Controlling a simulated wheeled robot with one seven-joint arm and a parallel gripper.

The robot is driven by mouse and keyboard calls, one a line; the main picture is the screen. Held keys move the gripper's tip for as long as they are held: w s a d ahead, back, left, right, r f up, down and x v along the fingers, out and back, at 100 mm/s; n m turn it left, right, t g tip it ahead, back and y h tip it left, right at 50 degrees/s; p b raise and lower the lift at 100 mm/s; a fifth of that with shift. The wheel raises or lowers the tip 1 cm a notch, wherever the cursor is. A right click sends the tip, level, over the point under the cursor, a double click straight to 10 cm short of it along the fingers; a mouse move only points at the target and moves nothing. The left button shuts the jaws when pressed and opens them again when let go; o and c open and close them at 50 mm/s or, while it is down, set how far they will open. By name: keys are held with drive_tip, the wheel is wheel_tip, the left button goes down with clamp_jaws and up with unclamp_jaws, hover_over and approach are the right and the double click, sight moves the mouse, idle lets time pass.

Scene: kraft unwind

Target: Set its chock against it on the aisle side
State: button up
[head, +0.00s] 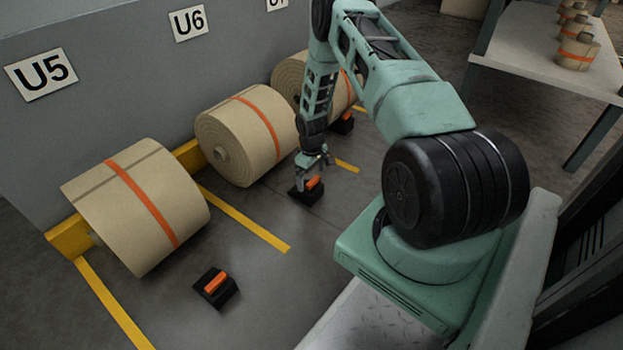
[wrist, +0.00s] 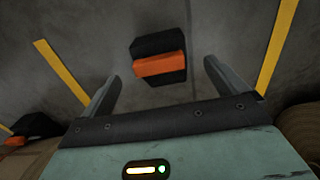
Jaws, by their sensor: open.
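Three kraft rolls with orange bands lie along the grey wall: one under U5 (head: 140,205), one under U6 (head: 240,135) and one farther back (head: 292,78). A black chock with an orange grip (head: 310,191) stands on the floor off the U6 roll's aisle side, apart from it. My gripper (head: 312,170) is open just above this chock. In the wrist view the chock (wrist: 158,62) shows between and beyond the open fingers, nothing held. A second chock (head: 215,287) stands apart from the U5 roll. A third (head: 342,122) sits close by the back roll.
Yellow floor lines (head: 245,218) divide the bays, and a yellow rail (head: 188,155) runs along the wall base. A table (head: 545,55) with small rolls stands at the back right. The floor between the U5 and U6 chocks is clear.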

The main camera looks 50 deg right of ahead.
wheel_tip(320, 180, up, 12)
drive_tip(key=p, duration=0.5)
drive_tip(key=shift+r+p, duration=0.25)
drive_tip(key=shift+p, duration=0.05)
